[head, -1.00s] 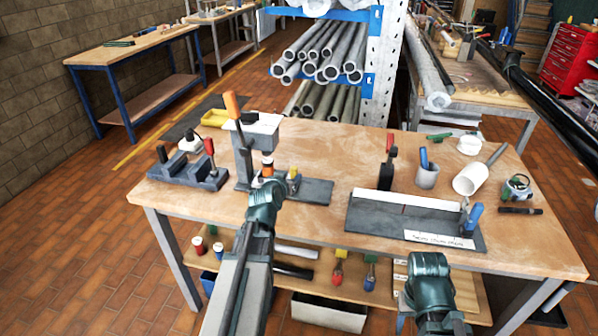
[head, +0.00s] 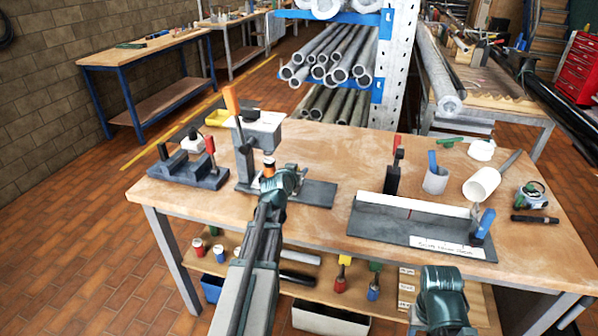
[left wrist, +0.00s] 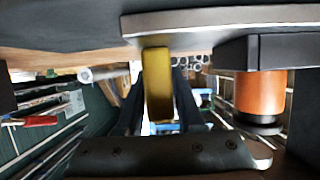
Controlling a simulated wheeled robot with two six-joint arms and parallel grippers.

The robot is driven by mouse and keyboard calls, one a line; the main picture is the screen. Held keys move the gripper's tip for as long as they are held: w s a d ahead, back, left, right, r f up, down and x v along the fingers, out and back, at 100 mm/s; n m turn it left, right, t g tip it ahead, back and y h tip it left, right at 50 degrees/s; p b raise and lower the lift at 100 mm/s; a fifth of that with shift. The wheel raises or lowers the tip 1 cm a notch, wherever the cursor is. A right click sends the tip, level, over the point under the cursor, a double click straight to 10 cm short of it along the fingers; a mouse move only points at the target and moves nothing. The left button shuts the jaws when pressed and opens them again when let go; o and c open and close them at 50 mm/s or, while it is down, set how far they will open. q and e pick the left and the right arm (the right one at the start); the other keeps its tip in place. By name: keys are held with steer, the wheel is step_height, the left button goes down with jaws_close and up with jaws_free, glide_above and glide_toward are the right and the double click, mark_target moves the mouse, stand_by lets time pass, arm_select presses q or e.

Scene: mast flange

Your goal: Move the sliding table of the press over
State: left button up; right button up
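The press (head: 247,150) stands at the left of the workbench, with an orange-handled lever. Its sliding table (head: 318,194) is a dark flat plate reaching out to the right of the press column. My left gripper (head: 284,178) is at the front of this plate; its wrist hides the fingers in the head view. In the left wrist view, a yellow handle (left wrist: 158,85) lies between the two fingers, with narrow gaps seeming to show on both sides. An orange cylinder of the press (left wrist: 262,92) is to their right. My right gripper (head: 440,285) hangs before the bench's front edge, its fingers not discernible.
A dark clamp fixture (head: 188,170) is left of the press. To the right are a dark plate fixture with a label (head: 395,222), a grey cup with a blue tool (head: 435,180), a white tube (head: 482,184) and a tape measure (head: 531,196). Bench space behind the press plate is clear.

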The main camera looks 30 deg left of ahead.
arm_select(q)
jaws_close()
stand_by(1.1)
